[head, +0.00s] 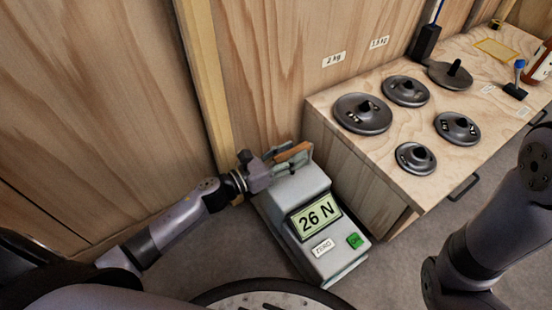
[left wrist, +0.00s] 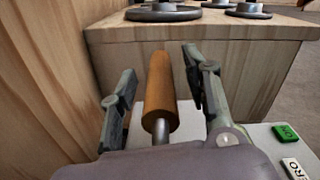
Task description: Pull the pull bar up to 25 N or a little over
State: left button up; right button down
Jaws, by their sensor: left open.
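The pull bar is an orange-brown wooden handle (head: 293,152) at the back of the grey force gauge (head: 298,187). In the left wrist view the bar (left wrist: 159,95) sits on a metal rod and lies between the two fingers, with a gap on each side. My left gripper (head: 284,157) is open around the bar; its fingers also show in the left wrist view (left wrist: 160,82). The gauge display (head: 317,216) reads 26 N. Below it are a ZERO label (head: 322,247) and a green button (head: 355,240). My right gripper is out of view.
A wooden cabinet (head: 335,162) stands right of the gauge, with several dark weight discs (head: 362,113) on top. A plywood wall (head: 95,110) with an upright post (head: 205,75) is behind and left. Grey floor (head: 225,255) shows around the gauge.

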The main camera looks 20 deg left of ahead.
pick_arm(q)
jog(key=v, duration=1.1)
jog(key=shift+s+a, duration=0.1)
